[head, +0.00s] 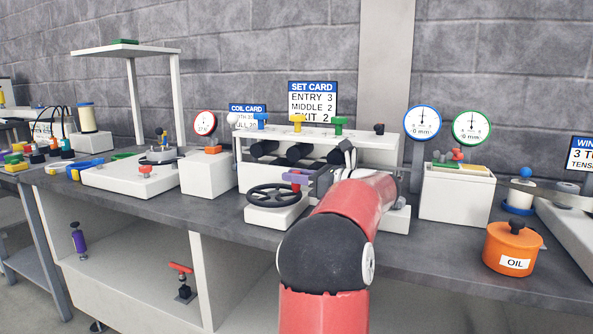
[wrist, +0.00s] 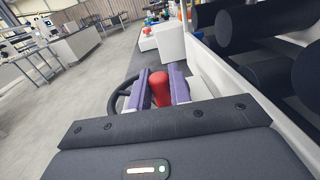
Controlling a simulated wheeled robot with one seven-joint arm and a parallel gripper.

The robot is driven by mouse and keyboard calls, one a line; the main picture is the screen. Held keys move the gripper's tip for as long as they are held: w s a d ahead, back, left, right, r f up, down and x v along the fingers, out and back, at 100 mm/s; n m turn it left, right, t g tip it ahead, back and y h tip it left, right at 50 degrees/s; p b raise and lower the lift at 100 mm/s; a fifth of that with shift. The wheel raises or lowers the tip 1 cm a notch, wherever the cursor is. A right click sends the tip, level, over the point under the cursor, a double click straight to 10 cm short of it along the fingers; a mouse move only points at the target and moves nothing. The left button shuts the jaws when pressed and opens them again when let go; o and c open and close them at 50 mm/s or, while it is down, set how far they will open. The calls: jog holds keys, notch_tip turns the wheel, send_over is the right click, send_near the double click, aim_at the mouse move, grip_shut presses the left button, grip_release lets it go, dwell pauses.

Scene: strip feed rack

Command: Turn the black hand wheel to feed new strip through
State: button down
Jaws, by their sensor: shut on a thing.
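The black hand wheel (head: 268,197) lies flat on a white block at the front of the bench. Its rim also shows in the wrist view (wrist: 115,96), to the left of my fingers. A red handle (wrist: 160,88) stands up at the wheel's right side. My gripper (wrist: 161,86) has its two purple fingers shut on this red handle, one finger on each side. In the head view my gripper (head: 297,178) is over the wheel's right rear part. The handle's foot is hidden by the gripper. The strip is not clearly visible.
The white roller rack (head: 385,150) with black rollers (head: 299,152) stands right behind the wheel. A white box (head: 205,177) with a gauge is to the left. An orange oil pot (head: 512,249) stands at the right. The bench front (head: 215,220) left of the wheel is clear.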

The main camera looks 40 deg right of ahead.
jog(key=shift+w+d+n+g+y, duration=0.2)
jog(key=shift+n+g+y, duration=0.1)
jog(key=shift+n+y, duration=0.3)
jog(key=shift+y, duration=0.3)
jog(key=c, duration=1.3)
grip_release()
jog(key=shift+a, duration=0.1)
jog(key=shift+c, duration=0.2)
